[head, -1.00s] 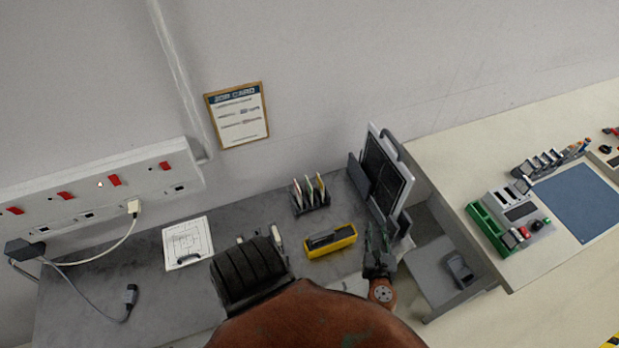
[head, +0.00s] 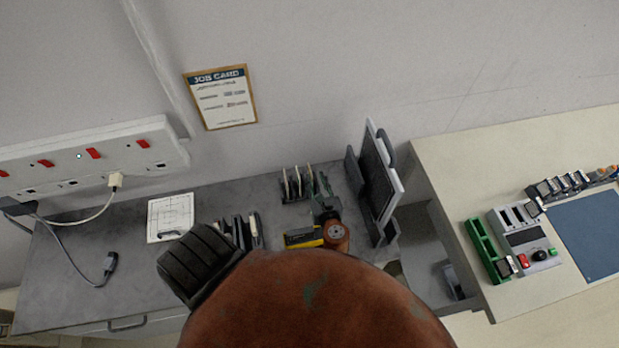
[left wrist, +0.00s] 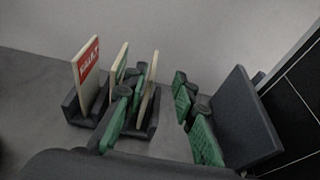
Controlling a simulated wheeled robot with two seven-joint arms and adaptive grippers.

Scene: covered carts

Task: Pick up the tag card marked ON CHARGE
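A dark rack (left wrist: 140,128) holds upright cards, and it also shows in the head view (head: 297,199). In the left wrist view the left card (left wrist: 88,72) has a red label that seems to read FAULT. A middle card (left wrist: 119,68) shows a green patch, and a right card (left wrist: 150,88) is seen nearly edge-on. I cannot read ON CHARGE on any of them. My left gripper (left wrist: 164,98) is open at the rack, with the right card between its green-padded fingers, near the left finger. In the head view the gripper (head: 322,188) is beside the rack's right end. My right gripper is not in view.
A yellow-and-black box (head: 302,239) lies in front of the rack.

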